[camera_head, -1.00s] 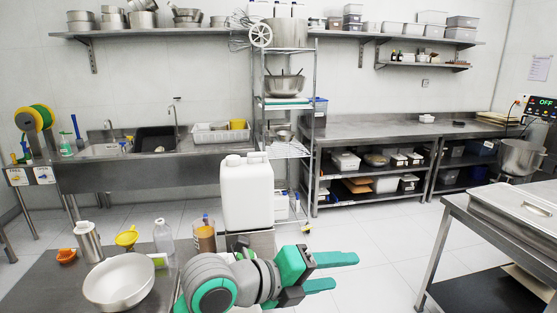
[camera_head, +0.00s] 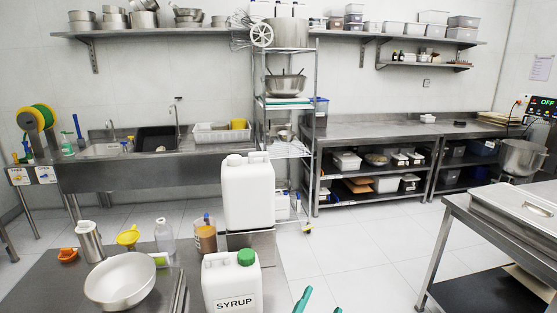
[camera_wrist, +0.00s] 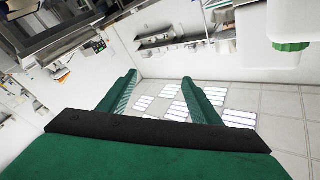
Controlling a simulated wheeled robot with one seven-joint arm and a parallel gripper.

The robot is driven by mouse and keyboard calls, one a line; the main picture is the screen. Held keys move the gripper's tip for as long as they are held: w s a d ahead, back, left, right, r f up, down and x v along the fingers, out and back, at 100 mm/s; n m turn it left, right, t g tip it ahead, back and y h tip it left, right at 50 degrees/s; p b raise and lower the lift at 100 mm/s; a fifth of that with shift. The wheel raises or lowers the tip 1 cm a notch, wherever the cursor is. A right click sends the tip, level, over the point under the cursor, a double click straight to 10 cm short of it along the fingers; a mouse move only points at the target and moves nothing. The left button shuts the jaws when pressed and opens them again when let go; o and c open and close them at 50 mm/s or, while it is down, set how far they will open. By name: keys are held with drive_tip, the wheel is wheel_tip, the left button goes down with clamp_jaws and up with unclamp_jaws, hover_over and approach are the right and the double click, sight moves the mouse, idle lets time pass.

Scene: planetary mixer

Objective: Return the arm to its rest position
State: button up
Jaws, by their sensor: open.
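My gripper (camera_head: 319,304) shows at the bottom edge of the head view as two green fingertips, just right of the white syrup jug (camera_head: 232,285) with a green cap. In the wrist view my gripper (camera_wrist: 160,95) has its two green fingers spread apart with nothing between them. The rest of my arm is below the head view's frame. Part of a white jug with a green cap (camera_wrist: 291,46) shows at the upper right of the wrist view, apart from the fingers.
A steel table (camera_head: 455,235) stands at right. The floor (camera_head: 375,255) between is clear.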

drive_tip(key=s+a+f+n+y, duration=0.2)
drive_tip(key=s+f+n+y, duration=0.25)
drive_tip(key=s+f, duration=0.35)
drive_tip(key=s+a+f+n+y, duration=0.3)
drive_tip(key=s+f+n, duration=0.35)
drive_tip(key=f, duration=0.25)
drive_tip(key=s+a+f+g, duration=0.1)
drive_tip(key=s+a, duration=0.1)
drive_tip(key=s, duration=0.9)
drive_tip(key=s+a+f+g+y, duration=0.1)
drive_tip(key=s+a+f, duration=0.1)
drive_tip(key=s, duration=0.9)
drive_tip(key=shift+s+a+n, duration=0.25)
drive_tip(key=shift+s+n, duration=0.15)
drive_tip(key=shift+y, duration=0.25)
drive_tip(key=c, duration=0.7)
drive_tip(key=shift+w+a, duration=0.1)
